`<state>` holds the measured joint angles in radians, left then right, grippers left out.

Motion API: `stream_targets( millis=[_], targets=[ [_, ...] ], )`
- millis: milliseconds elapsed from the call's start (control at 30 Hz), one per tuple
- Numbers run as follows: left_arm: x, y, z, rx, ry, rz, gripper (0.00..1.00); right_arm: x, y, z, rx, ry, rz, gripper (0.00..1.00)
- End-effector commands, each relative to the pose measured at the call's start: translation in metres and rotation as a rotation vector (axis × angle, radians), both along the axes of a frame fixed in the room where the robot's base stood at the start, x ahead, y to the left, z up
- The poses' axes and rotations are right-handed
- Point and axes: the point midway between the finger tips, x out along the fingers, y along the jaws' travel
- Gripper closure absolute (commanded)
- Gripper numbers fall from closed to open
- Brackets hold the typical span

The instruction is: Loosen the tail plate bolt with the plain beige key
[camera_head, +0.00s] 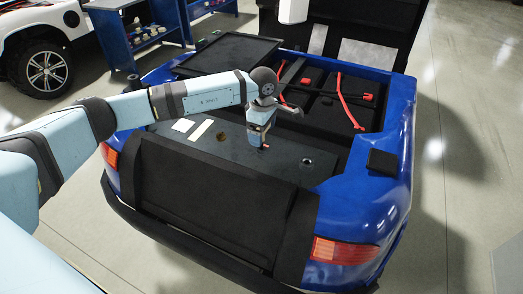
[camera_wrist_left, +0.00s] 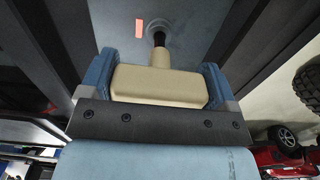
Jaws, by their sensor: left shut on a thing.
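My left gripper (camera_head: 262,130) is over the dark grey tail plate (camera_head: 285,168) at the rear of the blue vehicle. In the left wrist view, its two blue fingers (camera_wrist_left: 158,80) are shut on the wide handle of a plain beige key (camera_wrist_left: 158,88). The key's beige neck points to the plate and meets a dark shaft (camera_wrist_left: 159,39) at a round spot on it. I cannot tell whether that shaft is the key's tip or the bolt. The bolt's head is hidden. My right gripper is in neither view.
A small red mark (camera_wrist_left: 139,26) is beside the shaft. The plate also has a dark round hole (camera_head: 307,161) and white labels (camera_head: 200,130). Behind is an open bay with red cables (camera_head: 349,103). A black lid (camera_head: 230,55) lies at the back left.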

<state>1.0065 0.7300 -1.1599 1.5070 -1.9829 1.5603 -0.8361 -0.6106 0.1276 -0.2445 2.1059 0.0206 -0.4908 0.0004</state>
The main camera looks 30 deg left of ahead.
Motion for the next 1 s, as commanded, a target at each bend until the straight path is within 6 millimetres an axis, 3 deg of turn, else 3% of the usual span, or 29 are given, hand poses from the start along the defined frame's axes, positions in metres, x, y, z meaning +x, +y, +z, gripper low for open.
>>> stream_targets(
  millis=[1000],
  targets=[
    [0.001, 0.000, 0.029, -0.001, -0.002, 0.000, 0.74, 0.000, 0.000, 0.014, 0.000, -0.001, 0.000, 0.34]
  ],
)
